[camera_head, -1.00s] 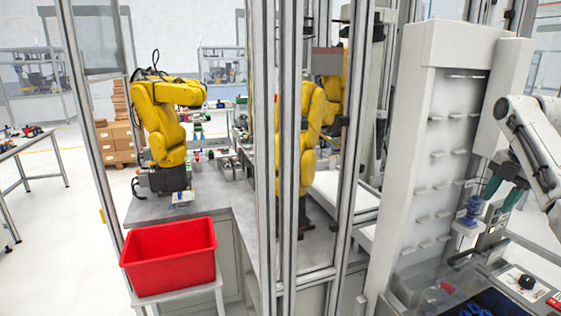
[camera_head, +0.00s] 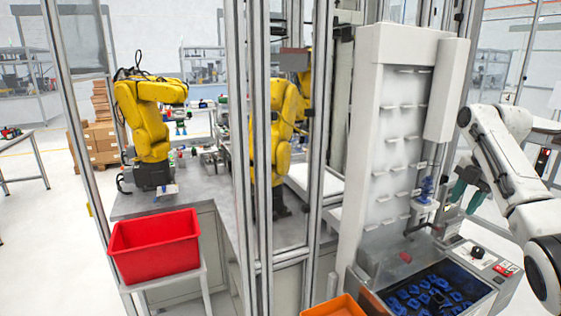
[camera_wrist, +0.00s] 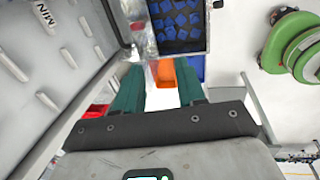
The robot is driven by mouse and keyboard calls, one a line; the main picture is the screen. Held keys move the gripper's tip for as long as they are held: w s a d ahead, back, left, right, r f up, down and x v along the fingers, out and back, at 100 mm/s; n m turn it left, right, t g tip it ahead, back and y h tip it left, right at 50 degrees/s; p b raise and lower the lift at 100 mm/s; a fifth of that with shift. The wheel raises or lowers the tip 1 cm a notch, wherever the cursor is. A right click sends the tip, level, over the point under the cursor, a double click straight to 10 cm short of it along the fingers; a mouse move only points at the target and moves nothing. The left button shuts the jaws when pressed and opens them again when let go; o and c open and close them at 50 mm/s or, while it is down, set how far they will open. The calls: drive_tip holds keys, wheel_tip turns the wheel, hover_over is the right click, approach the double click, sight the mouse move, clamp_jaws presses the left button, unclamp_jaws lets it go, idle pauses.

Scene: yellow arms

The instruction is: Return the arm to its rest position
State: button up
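My arm comes in from the right in the head view. My gripper (camera_head: 466,197) has dark green fingers and hangs just right of the white dispenser tower (camera_head: 388,130). In the wrist view, the two fingers (camera_wrist: 160,88) stand apart with nothing held between them. A blue part (camera_head: 427,188) stands upright on the machine, left of my gripper and apart from it.
A dark tray (camera_head: 388,299) of several blue parts lies below the tower, beside a control panel with a black knob (camera_head: 478,252). An orange bin (camera_head: 335,306) is at the bottom edge. A red bin (camera_head: 155,246) stands left. Metal frame posts and yellow robot arms (camera_head: 150,120) are behind.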

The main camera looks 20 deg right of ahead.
drive_tip(key=a+f+m+y+b, duration=0.1)
drive_tip(key=a+f+m+b, duration=0.15)
drive_tip(key=a+f, duration=1)
drive_tip(key=a+f+m+b, duration=0.1)
drive_tip(key=a+f+m, duration=0.2)
drive_tip(key=a+f, duration=0.95)
drive_tip(key=s+a+f+m+b, duration=0.1)
drive_tip(key=s+a+f+m, duration=0.1)
drive_tip(key=s+a+f, duration=0.4)
drive_tip(key=s+a+f+m+b, duration=0.1)
drive_tip(key=s+f+m, duration=0.15)
drive_tip(key=f, duration=0.45)
drive_tip(key=s+a+f+m+b, duration=0.1)
drive_tip(key=s+f+m, duration=0.1)
drive_tip(key=s, duration=0.7)
drive_tip(key=s+a+f+m+h+b, duration=0.1)
drive_tip(key=s+m, duration=0.3)
drive_tip(key=s, duration=0.5)
drive_tip(key=s+a+f+m+g+b, duration=0.1)
drive_tip(key=s+a+f+m+b, duration=0.1)
drive_tip(key=s, duration=0.7)
drive_tip(key=shift+s+a+f+m, duration=0.15)
drive_tip(key=shift+a+f+m, duration=0.35)
drive_tip(key=shift+a, duration=0.1)
drive_tip(key=shift+s, duration=0.1)
